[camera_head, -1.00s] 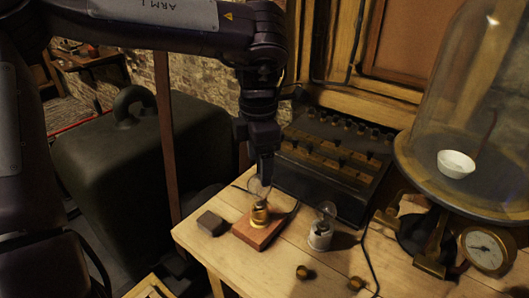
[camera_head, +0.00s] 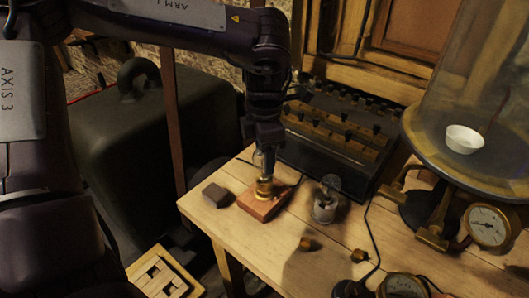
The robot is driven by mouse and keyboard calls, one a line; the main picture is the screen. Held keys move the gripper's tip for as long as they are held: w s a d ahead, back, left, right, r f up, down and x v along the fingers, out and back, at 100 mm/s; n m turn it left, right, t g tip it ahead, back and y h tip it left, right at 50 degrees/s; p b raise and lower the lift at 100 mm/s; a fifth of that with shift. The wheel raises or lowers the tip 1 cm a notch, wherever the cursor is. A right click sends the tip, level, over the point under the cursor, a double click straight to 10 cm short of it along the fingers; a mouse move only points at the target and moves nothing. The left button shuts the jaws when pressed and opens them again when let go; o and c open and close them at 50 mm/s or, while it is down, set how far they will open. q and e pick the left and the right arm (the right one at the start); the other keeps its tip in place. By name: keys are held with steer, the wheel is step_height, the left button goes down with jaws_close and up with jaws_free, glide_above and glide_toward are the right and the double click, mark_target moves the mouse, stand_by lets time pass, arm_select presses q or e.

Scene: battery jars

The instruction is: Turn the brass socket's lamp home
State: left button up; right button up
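The brass socket (camera_head: 264,189) stands upright on a reddish wooden block (camera_head: 259,205) near the table's left front edge. A clear glass lamp (camera_head: 257,160) sits at the socket, largely hidden by my gripper. My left gripper (camera_head: 267,166) points down over the brass socket, its fingers at the lamp's glass. The view does not show whether the fingers are closed on the glass. My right gripper is not in view.
A dark block (camera_head: 216,195) lies left of the wooden block. A dark box with brass strips (camera_head: 338,140) stands behind. Small brass pieces (camera_head: 306,244) lie in front. A glass bell jar (camera_head: 480,90) and gauge (camera_head: 490,226) stand right. A dark cable crosses the table.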

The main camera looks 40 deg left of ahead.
arm_select(q)
steer(key=c, duration=0.5)
steer(key=shift+r+m+p, duration=0.15)
steer(key=shift+m+p, duration=0.25)
steer(key=shift+m, duration=0.1)
steer(key=m+p, duration=0.1)
steer(key=m, duration=0.1)
steer(key=shift+m, duration=0.3)
steer(key=shift+m+p, duration=0.5)
steer(key=shift+m, duration=0.9)
